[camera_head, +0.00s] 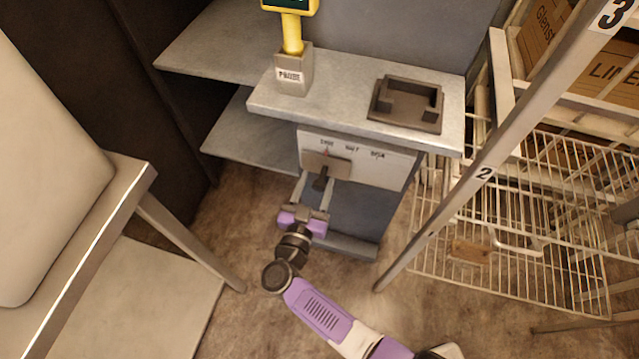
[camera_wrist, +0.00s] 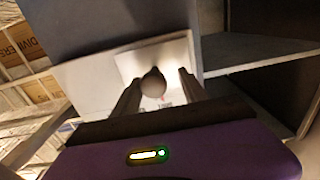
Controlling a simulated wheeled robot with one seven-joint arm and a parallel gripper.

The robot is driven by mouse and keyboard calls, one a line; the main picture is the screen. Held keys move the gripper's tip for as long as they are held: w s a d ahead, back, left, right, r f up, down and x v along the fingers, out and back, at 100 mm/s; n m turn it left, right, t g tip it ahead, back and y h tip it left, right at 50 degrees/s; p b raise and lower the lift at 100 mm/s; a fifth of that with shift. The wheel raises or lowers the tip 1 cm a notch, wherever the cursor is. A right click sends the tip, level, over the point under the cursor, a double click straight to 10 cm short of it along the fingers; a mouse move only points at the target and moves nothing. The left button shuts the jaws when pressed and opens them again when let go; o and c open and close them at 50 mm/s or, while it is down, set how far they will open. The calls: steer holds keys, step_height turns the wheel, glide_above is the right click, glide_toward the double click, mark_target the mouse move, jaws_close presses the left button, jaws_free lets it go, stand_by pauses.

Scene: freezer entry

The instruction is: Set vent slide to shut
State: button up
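The vent panel (camera_head: 387,167) is a pale plate on the front of the grey cabinet, with three small labels along its top; the middle one looks like HALF, the others are too blurred to read surely. The vent slide (camera_head: 341,166) is a grey-brown plate at the panel's left, under the left label, with a small red mark above it. Its dark knob (camera_wrist: 153,83) sticks out toward me. My gripper (camera_head: 317,189) is open, with one finger on each side of the knob. In the wrist view the knob sits nearer the left finger; contact is unclear.
A counter (camera_head: 300,104) above the panel bears a yellow probe in a holder (camera_head: 294,75) and a dark tray (camera_head: 405,103). A metal post (camera_head: 480,172) and wire baskets (camera_head: 520,220) stand at right. A steel table (camera_head: 130,175) is at left; bare floor lies between.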

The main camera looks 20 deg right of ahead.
steer(key=shift+s, duration=0.1)
steer(key=p+v, duration=0.1)
steer(key=v, duration=0.6)
steer(key=shift+s+a, duration=0.2)
steer(key=shift+f, duration=0.1)
stand_by(0.5)
